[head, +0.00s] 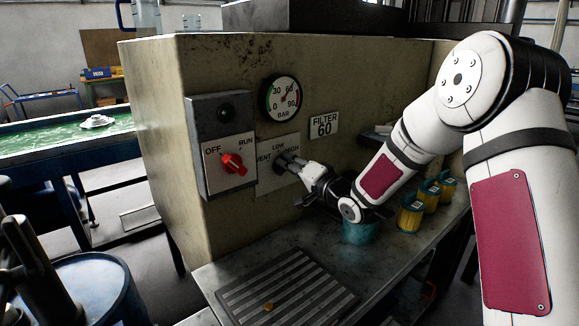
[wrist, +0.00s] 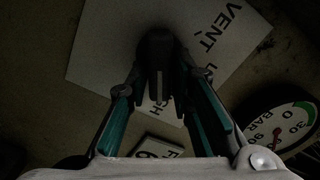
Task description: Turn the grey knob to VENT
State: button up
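The grey knob (head: 284,160) sits on a pale plate (head: 268,178) lettered VENT, LOW and HIGH, on the machine's front wall. In the wrist view the knob (wrist: 160,55) is a dark shape at the upper middle. VENT is printed to its upper right, and part of HIGH shows below it. I cannot tell which mark the knob points to. My gripper (head: 300,166) is right at the knob in the head view. In the wrist view its two teal-padded fingers (wrist: 165,88) are spread, one on each side of the knob, with gaps showing between.
A switch box with a red knob (head: 232,163) is left of the plate. A pressure gauge (head: 281,98) is above, and a FILTER 60 label (head: 323,125) is to the right. A grated shelf (head: 300,290) lies below, with yellow-and-teal canisters (head: 411,214) at its right.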

grip_shut()
jog(key=shift+n, duration=0.3)
jog(key=n+b, duration=0.7)
jog(key=a+n+b, duration=0.1)
jog(key=n+b, duration=0.6)
jog(key=n, duration=0.1)
jog(key=s+n+b, duration=0.1)
jog(key=n+b, duration=0.6)
jog(key=n, duration=0.1)
jog(key=shift+s+a+f+b, duration=0.1)
jog(key=shift+a+b, duration=0.2)
jog(key=shift+a, duration=0.1)
jog(key=shift+n, duration=0.3)
